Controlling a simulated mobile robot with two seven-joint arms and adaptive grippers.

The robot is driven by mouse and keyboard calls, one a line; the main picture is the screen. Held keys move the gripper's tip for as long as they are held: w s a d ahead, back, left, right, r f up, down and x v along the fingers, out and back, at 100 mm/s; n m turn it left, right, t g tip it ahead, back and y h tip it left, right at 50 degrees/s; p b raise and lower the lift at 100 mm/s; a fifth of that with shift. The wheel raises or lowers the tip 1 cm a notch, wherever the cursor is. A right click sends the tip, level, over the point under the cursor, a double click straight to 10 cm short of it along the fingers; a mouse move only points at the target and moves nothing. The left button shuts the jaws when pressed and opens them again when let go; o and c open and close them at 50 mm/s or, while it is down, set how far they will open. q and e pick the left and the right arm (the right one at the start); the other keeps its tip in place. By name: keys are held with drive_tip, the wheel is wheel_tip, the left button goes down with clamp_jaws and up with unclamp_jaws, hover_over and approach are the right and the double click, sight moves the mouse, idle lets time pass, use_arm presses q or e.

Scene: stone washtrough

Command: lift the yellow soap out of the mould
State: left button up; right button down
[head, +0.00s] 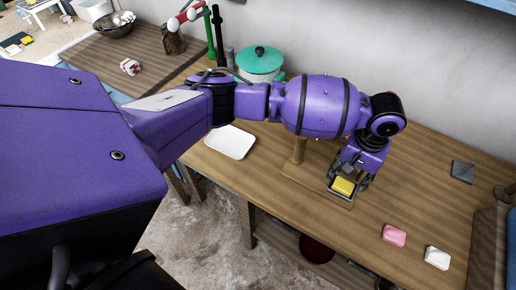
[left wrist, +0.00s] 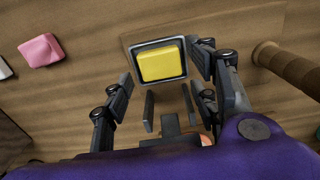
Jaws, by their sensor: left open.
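The yellow soap (head: 343,187) sits in a dark square mould (head: 331,192) on the wooden table. In the left wrist view the yellow soap (left wrist: 160,64) lies inside the mould, whose grey rim (left wrist: 184,44) shows around it. My left gripper (head: 350,182) is above the mould, pointing down. In the left wrist view my left gripper (left wrist: 163,88) is open, with its fingers apart on either side and the soap ahead between them. Whether the fingertips touch the mould cannot be told. My right gripper is not in view.
A pink soap (head: 394,236) and a white soap (head: 437,258) lie to the right of the mould. A wooden post (head: 300,150) stands close on its left. A white tray (head: 230,142) and a teal pot (head: 260,62) are further left. A grey piece (head: 462,172) lies near the wall.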

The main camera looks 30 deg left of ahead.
sight(344, 185)
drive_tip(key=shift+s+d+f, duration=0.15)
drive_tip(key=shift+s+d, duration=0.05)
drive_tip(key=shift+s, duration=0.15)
use_arm(q)
drive_tip(key=shift+f, duration=0.1)
drive_tip(key=shift+f, duration=0.45)
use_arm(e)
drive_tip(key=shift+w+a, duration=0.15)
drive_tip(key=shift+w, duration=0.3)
use_arm(q)
drive_tip(key=shift+f, duration=0.25)
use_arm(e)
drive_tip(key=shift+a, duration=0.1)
use_arm(q)
drive_tip(key=shift+f, duration=0.15)
drive_tip(key=shift+f, duration=0.45)
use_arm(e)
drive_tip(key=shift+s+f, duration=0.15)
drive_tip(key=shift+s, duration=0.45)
use_arm(q)
drive_tip(key=shift+f, duration=0.15)
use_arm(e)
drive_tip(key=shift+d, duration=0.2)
